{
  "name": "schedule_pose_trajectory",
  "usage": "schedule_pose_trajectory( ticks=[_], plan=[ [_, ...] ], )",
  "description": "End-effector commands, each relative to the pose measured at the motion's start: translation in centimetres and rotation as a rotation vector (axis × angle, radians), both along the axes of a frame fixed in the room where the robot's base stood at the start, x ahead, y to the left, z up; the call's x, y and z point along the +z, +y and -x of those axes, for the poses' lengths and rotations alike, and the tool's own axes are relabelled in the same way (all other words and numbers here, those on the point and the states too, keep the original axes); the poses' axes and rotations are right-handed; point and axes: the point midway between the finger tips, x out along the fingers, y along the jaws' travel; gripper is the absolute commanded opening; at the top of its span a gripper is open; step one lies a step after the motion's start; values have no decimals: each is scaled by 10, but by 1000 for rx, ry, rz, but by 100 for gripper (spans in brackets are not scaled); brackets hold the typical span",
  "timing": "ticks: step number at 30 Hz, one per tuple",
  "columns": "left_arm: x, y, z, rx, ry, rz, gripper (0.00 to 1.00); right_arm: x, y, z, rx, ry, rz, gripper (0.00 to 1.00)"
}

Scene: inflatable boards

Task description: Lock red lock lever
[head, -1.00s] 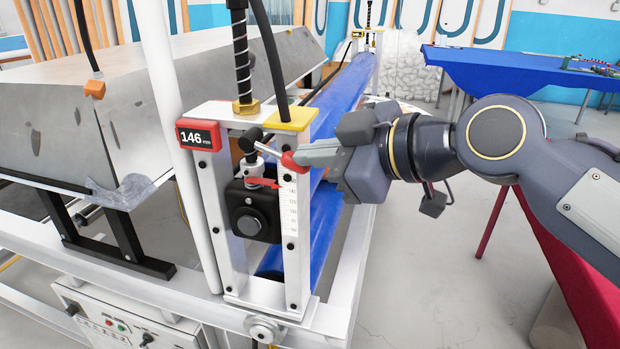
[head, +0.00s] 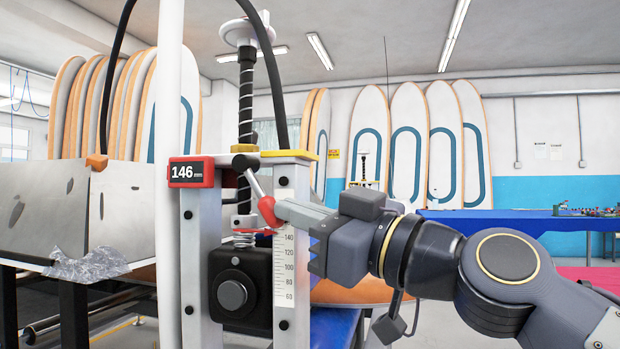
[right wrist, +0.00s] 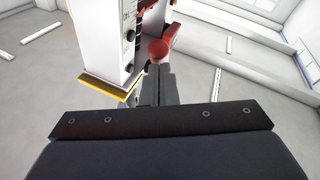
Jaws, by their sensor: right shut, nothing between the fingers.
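The red lock lever has a red knob (head: 268,211) on a thin metal rod that slopes up and left to a dark pivot near the top of the machine's post. My right gripper (head: 282,209) is shut and empty, with its fingertips at the knob's right side in the head view. In the right wrist view the knob (right wrist: 158,50) sits just beyond the closed fingertips (right wrist: 157,68). They look to be touching it or very near it; I cannot tell which. My left gripper is not in view.
The white post (head: 289,265) with a millimetre scale stands beside the lever. A red display (head: 191,172) reading 146 is at its left. A black block with a round knob (head: 232,296) sits below. A blue table (head: 500,222) is at the back right.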

Motion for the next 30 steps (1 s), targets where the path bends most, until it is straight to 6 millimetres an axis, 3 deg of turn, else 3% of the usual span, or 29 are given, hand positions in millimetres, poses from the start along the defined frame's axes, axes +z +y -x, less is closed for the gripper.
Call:
schedule_pose_trajectory(
  ticks=[1,3,9,30],
  plan=[
    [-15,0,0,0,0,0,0,-11,3,-1,0,-1,2,0],
    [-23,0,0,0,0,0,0,-14,6,-3,1,1,1,0],
    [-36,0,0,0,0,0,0,-23,18,-7,1,3,4,0],
    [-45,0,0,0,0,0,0,-36,46,-15,2,2,4,0]
  ],
)
